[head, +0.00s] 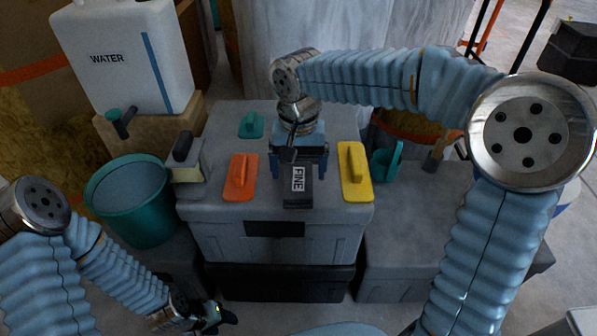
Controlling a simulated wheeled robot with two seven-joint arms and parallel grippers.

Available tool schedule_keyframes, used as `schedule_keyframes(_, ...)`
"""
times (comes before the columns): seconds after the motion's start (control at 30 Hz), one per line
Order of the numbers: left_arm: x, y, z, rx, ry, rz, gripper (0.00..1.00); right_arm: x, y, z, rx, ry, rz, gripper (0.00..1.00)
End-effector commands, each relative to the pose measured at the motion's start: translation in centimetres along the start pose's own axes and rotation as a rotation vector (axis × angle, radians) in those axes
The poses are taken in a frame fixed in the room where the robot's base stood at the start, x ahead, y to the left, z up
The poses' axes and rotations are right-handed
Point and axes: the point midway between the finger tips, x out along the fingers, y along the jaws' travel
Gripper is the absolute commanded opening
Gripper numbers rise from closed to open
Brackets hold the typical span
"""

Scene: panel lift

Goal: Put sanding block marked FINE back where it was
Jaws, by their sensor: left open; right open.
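The sanding block marked FINE (298,188) is dark with a white label. It lies on the grey case lid (330,215) near its front edge, between an orange block and a yellow one. My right gripper (298,170) is over the far end of the FINE block, pointing down, with its blue fingers to either side; the jaws are open. Whether the fingers touch the block cannot be told. My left gripper (215,318) is low at the bottom of the view, in front of the case, open and apart from the blocks.
An orange block (241,177), a yellow block (355,172) and a teal float (252,125) lie on the lid. A teal bucket (140,215) and a white water container (125,60) are at left, a teal mug (387,161) at right.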

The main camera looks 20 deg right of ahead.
Motion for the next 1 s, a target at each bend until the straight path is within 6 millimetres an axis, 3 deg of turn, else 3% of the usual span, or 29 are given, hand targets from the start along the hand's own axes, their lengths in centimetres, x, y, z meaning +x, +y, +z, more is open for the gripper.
schedule_keyframes(0.2, -0.8, 0.6, 0.1, 0.004, -0.004, 0.004, 0.54, -5.5, -0.1, -0.1, -0.001, 0.003, -0.003, 0.89)
schedule_keyframes(0.4, -1.2, 0.9, 0.2, 0.006, -0.007, 0.007, 0.54, -8.9, -0.1, 0.0, -0.001, 0.001, -0.002, 0.89)
schedule_keyframes(0.6, -1.3, 1.0, 0.3, 0.007, -0.008, 0.008, 0.54, -9.9, 0.0, 0.0, 0.000, -0.001, 0.000, 0.89)
schedule_keyframes(1.0, -1.3, 1.0, 0.3, 0.007, -0.008, 0.007, 0.54, -9.9, 0.0, 0.0, 0.000, -0.001, 0.000, 0.89)
